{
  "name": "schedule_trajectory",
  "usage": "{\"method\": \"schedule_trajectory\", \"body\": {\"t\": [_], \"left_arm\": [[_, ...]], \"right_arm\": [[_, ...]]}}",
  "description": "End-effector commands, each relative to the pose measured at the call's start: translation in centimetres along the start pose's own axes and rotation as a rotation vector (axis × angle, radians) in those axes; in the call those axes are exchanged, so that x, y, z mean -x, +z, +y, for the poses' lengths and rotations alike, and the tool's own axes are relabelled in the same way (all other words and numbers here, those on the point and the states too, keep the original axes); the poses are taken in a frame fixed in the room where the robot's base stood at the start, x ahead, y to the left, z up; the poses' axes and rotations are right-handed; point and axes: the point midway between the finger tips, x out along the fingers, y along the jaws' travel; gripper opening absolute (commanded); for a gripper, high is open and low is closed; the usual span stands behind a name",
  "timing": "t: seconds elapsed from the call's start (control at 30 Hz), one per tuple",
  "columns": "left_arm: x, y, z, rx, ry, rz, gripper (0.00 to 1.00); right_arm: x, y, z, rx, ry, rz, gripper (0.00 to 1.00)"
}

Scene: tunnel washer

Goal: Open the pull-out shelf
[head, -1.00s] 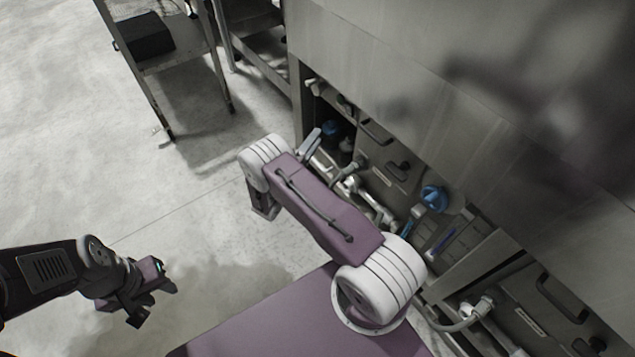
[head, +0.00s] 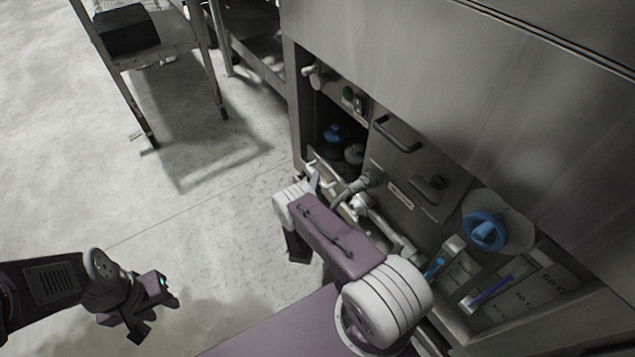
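The steel washer (head: 390,70) fills the right of the head view. Low on its front is a dark open bay (head: 325,115) with blue-capped containers (head: 335,134) inside. I cannot tell which part is the pull-out shelf; nothing is visibly drawn out. My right arm (head: 340,240) reaches toward the pipes below the bay; its gripper is mostly hidden behind the wrist, and its finger state is unclear. My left gripper (head: 150,312) is at lower left over bare floor, fingers apart, empty and far from the washer.
A blue round knob (head: 485,231), a dark grip (head: 432,187) and pipes (head: 385,225) stick out along the washer front. A metal table (head: 165,45) with a black box (head: 125,29) stands at upper left. The floor between is clear.

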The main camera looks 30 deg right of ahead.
Motion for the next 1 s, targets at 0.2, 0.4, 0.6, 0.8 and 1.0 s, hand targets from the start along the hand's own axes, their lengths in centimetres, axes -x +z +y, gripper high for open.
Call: {"method": "schedule_trajectory", "body": {"t": [0.2, 0.4, 0.6, 0.8, 1.0], "left_arm": [[-1.2, 0.1, 0.0, 0.0, 0.0, 0.0, 0.36], [-1.1, 0.1, 0.0, 0.0, 0.0, 0.0, 0.36], [-1.1, 0.1, 0.0, 0.0, 0.0, 0.0, 0.36], [-1.1, 0.1, 0.0, 0.0, 0.0, 0.0, 0.36], [-1.1, 0.1, 0.0, 0.0, 0.0, 0.0, 0.36]], "right_arm": [[-2.0, 0.0, -0.1, 0.0, 0.0, -0.001, 0.36], [-2.0, 0.0, 0.0, 0.001, -0.001, 0.0, 0.36], [-2.0, 0.0, 0.0, 0.0, -0.001, 0.0, 0.0], [-2.0, 0.0, 0.0, 0.0, -0.001, 0.0, 0.0], [-2.0, 0.0, 0.0, 0.0, -0.001, 0.0, 0.0]]}}
